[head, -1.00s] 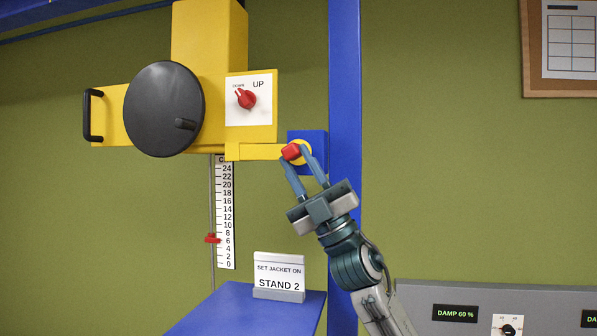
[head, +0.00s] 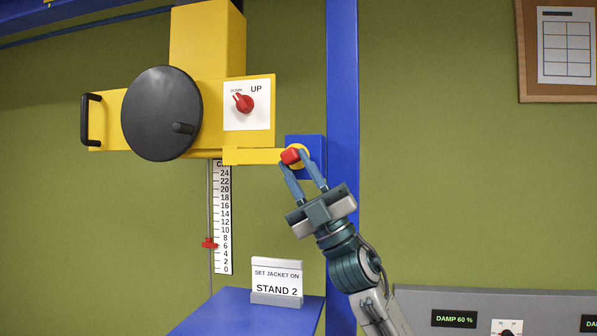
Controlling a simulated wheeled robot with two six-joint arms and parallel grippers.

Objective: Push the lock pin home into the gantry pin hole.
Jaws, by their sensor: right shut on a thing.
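The red head of the lock pin (head: 290,156) shows at the right end of the yellow gantry arm (head: 252,156), in front of a yellow round collar (head: 304,155) on the blue bracket (head: 317,146). My right gripper (head: 292,160) comes up from below right, its two fingers shut on the red pin head. The pin hole and the pin's shaft are hidden behind the head and fingers, so how deep the pin sits cannot be told. My left gripper is not in view.
The yellow gantry body carries a black handwheel (head: 155,112), a black handle (head: 91,119) and a red selector knob (head: 243,103). A height scale (head: 222,220) hangs below. A blue post (head: 342,90) stands right of the pin. A "STAND 2" sign (head: 277,281) stands on a blue surface (head: 235,313).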

